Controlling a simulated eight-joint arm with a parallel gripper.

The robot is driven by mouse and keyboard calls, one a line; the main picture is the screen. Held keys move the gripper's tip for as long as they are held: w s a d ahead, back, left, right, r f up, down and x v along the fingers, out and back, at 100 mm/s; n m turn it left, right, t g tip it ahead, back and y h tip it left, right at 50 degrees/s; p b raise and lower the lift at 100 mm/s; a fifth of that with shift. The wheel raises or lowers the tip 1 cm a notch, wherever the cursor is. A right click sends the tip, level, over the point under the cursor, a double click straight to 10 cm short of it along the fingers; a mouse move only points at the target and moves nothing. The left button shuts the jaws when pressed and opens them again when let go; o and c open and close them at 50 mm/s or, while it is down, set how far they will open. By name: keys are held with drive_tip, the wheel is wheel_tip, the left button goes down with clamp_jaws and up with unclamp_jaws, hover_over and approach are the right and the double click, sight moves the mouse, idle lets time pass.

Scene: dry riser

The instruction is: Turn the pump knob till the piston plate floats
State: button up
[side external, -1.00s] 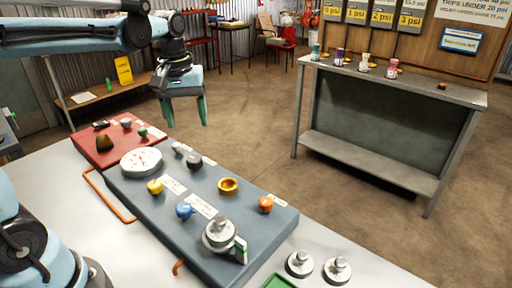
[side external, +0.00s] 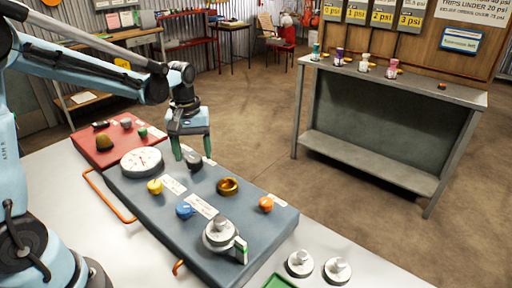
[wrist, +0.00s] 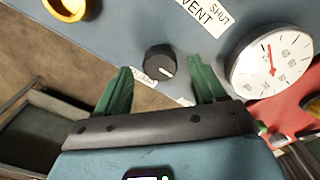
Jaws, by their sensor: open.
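A dark round knob (side external: 194,161) with a white pointer mark sits on the blue-grey panel. It appears to be the pump knob, but its label is partly covered. My gripper (side external: 192,152) is open and points down just above it. In the wrist view the dark knob (wrist: 160,60) lies between and slightly beyond the green fingertips (wrist: 160,69), with no contact visible. A silver round plate with a top stub (side external: 220,234), apparently the piston plate, is at the panel's front end beside a small upright scale (side external: 241,249). I cannot tell whether it floats.
A white dial gauge (side external: 142,161) stands left of the knob. Yellow (side external: 155,187), blue (side external: 185,210) and orange (side external: 266,204) knobs and a brass ring (side external: 228,187) are on the panel. Two silver weights (side external: 300,263) rest on the white table.

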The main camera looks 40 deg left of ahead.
drive_tip(key=shift+f, duration=0.9)
